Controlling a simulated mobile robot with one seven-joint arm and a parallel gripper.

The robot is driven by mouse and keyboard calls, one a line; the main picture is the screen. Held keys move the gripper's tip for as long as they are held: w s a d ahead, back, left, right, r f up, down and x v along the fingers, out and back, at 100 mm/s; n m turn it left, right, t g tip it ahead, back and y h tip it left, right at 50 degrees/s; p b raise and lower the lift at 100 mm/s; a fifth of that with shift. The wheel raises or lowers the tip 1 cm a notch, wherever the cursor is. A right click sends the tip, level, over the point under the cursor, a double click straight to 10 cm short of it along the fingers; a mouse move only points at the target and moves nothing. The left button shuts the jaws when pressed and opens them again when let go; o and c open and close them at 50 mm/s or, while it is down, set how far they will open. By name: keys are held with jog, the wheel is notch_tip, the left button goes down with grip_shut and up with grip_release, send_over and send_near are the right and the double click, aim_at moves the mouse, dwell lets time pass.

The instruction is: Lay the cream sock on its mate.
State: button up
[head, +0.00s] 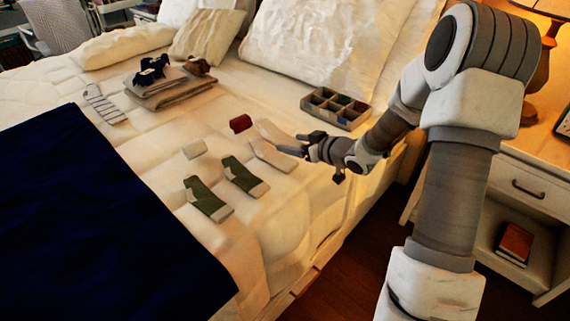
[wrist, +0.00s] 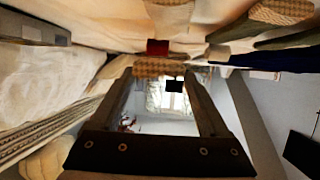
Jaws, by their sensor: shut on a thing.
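My gripper (head: 303,142) is shut on one end of a cream sock (head: 273,131), which reaches left from the fingers just above the bed. In the wrist view, a ribbed knit edge (wrist: 150,67) shows between the fingertips. The other cream sock (head: 271,156), its mate, lies flat on the bed, on the near side of the held one. The two look close together, and I cannot tell whether they touch.
A dark red roll (head: 240,123) lies just left of the held sock. Two green socks (head: 243,176) (head: 207,199) and a small white block (head: 194,149) lie nearby. A divided box (head: 337,108) stands behind. A navy blanket (head: 90,215) covers the bed's left side.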

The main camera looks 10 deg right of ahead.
aim_at(286, 165)
jog(key=shift+w+a+f+b, duration=0.2)
jog(key=shift+a+f, duration=0.2)
jog(key=shift+a, duration=0.15)
jog(key=shift+w+a+f+b, duration=0.15)
jog(key=shift+a+f, duration=0.25)
jog(key=shift+a, duration=0.1)
jog(key=shift+f+b, duration=0.95)
jog(key=shift+f, duration=0.9)
jog(key=shift+f, duration=0.2)
jog(key=o, duration=1.2)
jog(key=shift+r, duration=0.1)
jog(key=shift+s+d+r, duration=0.2)
jog(key=shift+r, duration=0.1)
jog(key=p+v, duration=0.4)
jog(key=v, duration=0.7)
jog(key=shift+s+d, duration=0.1)
jog(key=shift+s, duration=0.15)
jog(key=shift+w+r, duration=0.1)
jog(key=shift+r, duration=0.05)
